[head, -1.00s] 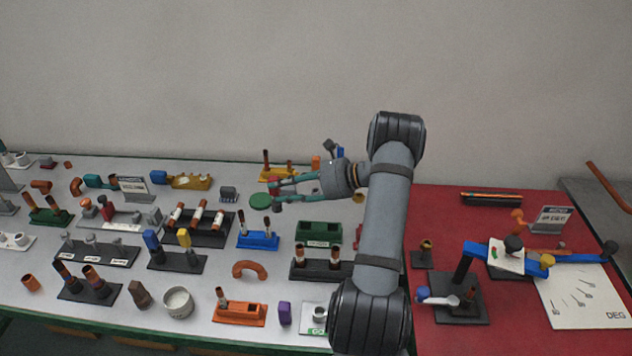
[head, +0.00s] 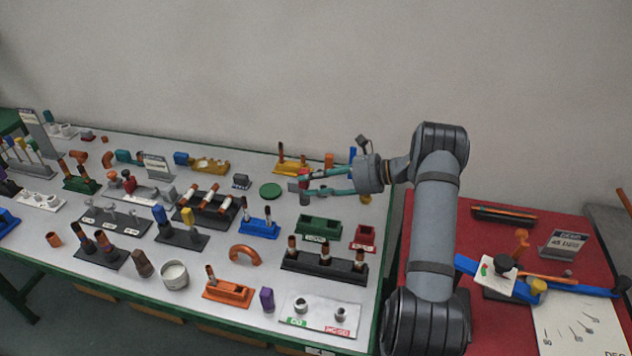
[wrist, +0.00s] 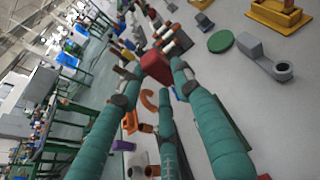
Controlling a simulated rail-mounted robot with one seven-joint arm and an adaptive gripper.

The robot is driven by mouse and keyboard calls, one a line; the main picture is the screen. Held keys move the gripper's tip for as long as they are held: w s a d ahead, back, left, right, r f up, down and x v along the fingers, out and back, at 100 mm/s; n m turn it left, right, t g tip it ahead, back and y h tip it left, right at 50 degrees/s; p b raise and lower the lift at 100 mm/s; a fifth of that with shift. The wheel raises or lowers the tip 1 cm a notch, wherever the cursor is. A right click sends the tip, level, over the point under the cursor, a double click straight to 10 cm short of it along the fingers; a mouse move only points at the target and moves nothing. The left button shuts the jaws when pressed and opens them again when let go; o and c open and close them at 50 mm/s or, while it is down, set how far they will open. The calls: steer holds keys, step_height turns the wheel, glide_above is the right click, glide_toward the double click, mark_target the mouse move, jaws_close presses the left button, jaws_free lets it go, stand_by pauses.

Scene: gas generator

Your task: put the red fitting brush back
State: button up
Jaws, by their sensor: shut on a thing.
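My gripper (head: 296,186) hangs over the back middle of the grey table, just right of the green disc, with its fingers pointing left. It is shut on a small red piece (head: 304,176), which shows as a red block (wrist: 155,67) between the teal fingertips in the wrist view. I take this for the red fitting brush; its bristle end cannot be made out. A red holder (head: 364,237) with a label on its front stands near the table's right edge, right of the green holder (head: 319,228) and clear of my gripper.
A black stand with several copper-tipped pieces (head: 324,262) stands in front of the red holder. A blue stand (head: 258,228) is left of the green one. The green disc (head: 270,190) lies flat. My arm crosses above the right edge, near the red bench (head: 500,240).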

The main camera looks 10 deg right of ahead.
steer(key=shift+d+f+b, duration=0.1)
steer(key=shift+f+b, duration=1.9)
steer(key=shift+f, duration=0.2)
steer(key=shift+f+b, duration=0.1)
steer(key=shift+b, duration=0.25)
steer(key=shift+f+b, duration=2.15)
steer(key=shift+f, duration=0.5)
steer(key=o, duration=1)
steer(key=shift+o, duration=0.2)
steer(key=v, duration=1.2)
